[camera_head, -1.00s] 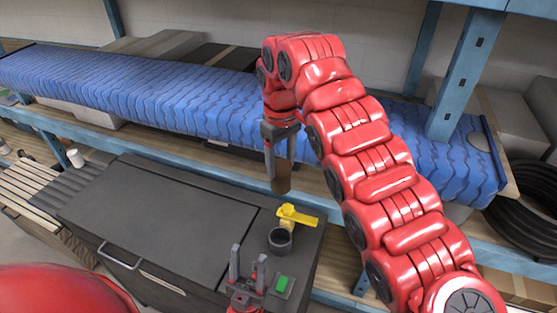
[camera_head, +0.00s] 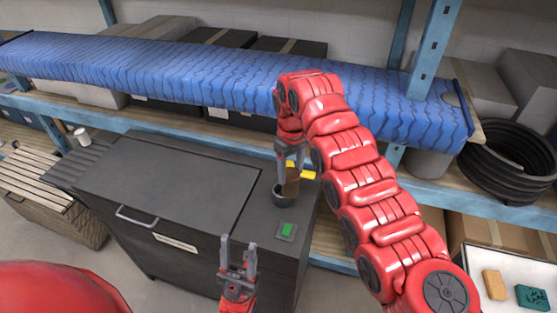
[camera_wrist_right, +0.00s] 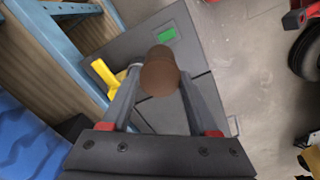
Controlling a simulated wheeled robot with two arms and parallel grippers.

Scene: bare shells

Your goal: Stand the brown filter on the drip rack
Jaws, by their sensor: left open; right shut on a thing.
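The brown filter (camera_head: 291,182) is held between the fingers of my right gripper (camera_head: 290,170). In the right wrist view the filter (camera_wrist_right: 158,78) shows as a rounded brown body between both fingers (camera_wrist_right: 152,88). My left gripper (camera_head: 238,246) is open and empty, low in front of the cabinet. A dark ribbed surface (camera_head: 78,166) left of the cabinet may be the drip rack; I cannot be sure.
A grey cabinet (camera_head: 165,185) has a flat lid. A white cup (camera_head: 82,137) stands near the ribbed surface. A blue-covered shelf (camera_head: 180,75) runs behind.

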